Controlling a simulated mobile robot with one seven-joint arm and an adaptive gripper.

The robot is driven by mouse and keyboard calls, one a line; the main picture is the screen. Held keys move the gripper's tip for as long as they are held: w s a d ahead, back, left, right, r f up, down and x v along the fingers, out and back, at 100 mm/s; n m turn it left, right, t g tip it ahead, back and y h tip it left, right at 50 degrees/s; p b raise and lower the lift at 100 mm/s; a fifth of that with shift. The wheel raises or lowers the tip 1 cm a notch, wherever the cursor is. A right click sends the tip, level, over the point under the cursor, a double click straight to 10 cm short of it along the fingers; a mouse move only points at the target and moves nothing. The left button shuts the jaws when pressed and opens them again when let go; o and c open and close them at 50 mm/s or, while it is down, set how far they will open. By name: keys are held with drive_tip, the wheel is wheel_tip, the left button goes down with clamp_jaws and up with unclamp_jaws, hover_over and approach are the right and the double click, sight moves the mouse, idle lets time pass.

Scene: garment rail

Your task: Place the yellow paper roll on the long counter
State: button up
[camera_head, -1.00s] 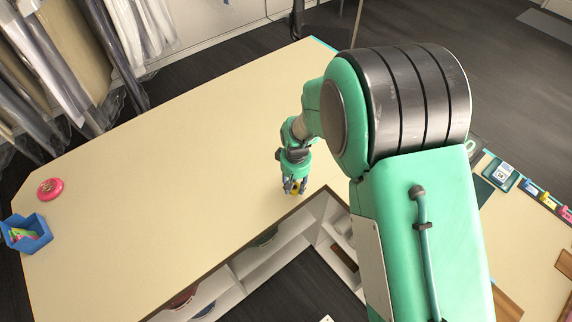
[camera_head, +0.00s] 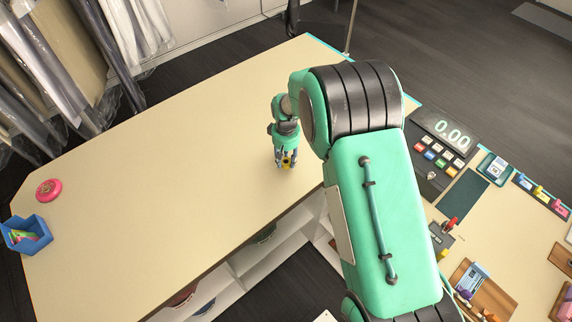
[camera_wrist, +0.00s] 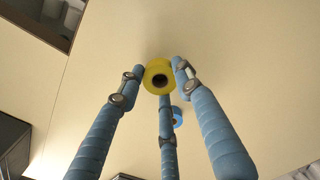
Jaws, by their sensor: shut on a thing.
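The yellow paper roll (camera_wrist: 158,66) is small with a dark hole in its middle. My gripper (camera_head: 286,165) is shut on it, and its blue fingers (camera_wrist: 158,85) close around the roll in the wrist view. In the head view the roll (camera_head: 287,162) shows as a small yellow patch between the fingertips. The long counter (camera_head: 190,150) has a pale cream top, and my gripper is over its right part, inward from the front edge. I cannot tell whether the roll touches the top.
A blue bin (camera_head: 27,236) with colourful items and a pink round thing (camera_head: 49,190) stand at the counter's left end. A register with a lit display (camera_head: 449,132) and small items fill the right-hand counter. Bagged garments (camera_head: 55,75) hang behind. The counter's middle is clear.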

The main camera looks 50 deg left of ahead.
sight(286, 161)
idle(0.3)
drive_tip(key=shift+f+p, duration=0.35)
drive_tip(key=shift+f, duration=1.4)
drive_tip(key=shift+f, duration=0.1)
drive_tip(key=o, duration=1)
drive_tip(key=shift+r+b, duration=0.75)
drive_tip(key=shift+r, duration=5.35)
